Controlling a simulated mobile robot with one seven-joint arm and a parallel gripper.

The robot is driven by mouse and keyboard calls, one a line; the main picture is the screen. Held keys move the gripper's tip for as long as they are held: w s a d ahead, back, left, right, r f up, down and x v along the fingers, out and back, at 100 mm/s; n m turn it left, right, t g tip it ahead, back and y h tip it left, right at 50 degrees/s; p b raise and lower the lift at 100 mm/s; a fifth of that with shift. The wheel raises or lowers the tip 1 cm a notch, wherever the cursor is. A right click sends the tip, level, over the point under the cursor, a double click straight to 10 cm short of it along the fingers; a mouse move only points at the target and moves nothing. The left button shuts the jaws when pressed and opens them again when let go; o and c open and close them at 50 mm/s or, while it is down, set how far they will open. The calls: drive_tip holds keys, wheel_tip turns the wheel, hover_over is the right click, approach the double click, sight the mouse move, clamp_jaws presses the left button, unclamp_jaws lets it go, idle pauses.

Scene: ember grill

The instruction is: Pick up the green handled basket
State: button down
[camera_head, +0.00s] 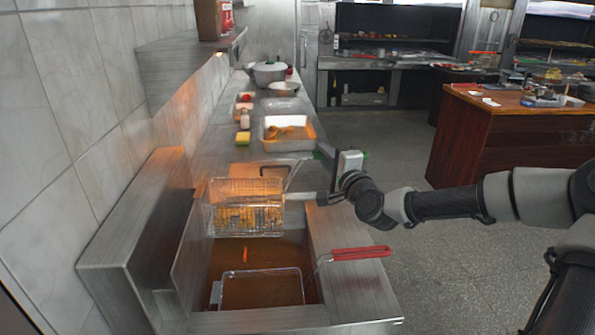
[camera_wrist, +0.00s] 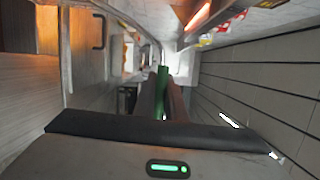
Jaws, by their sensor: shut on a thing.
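The wire basket (camera_head: 246,216) holds golden fries and sits over the back part of the fryer, apparently above the oil. In the wrist view a green piece (camera_wrist: 162,78) shows between the dark fingers. Most of the grip is hidden by the hand.
A second basket (camera_head: 262,271) with a red handle (camera_head: 360,253) sits in the front of the fryer (camera_head: 367,300). A tray of food (camera_head: 290,145), a yellow sponge (camera_head: 243,138) and a pot (camera_head: 270,74) stand on the counter behind. A tiled wall (camera_head: 65,165) rises at left.

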drive_tip(key=s+d+r+p, duration=0.2)
drive_tip(key=s+r, duration=0.6)
drive_tip(key=s, duration=0.5)
drive_tip(key=shift+s+d+p, duration=0.2)
drive_tip(key=shift+d+p, duration=0.2)
drive_tip(key=shift+d, duration=0.45)
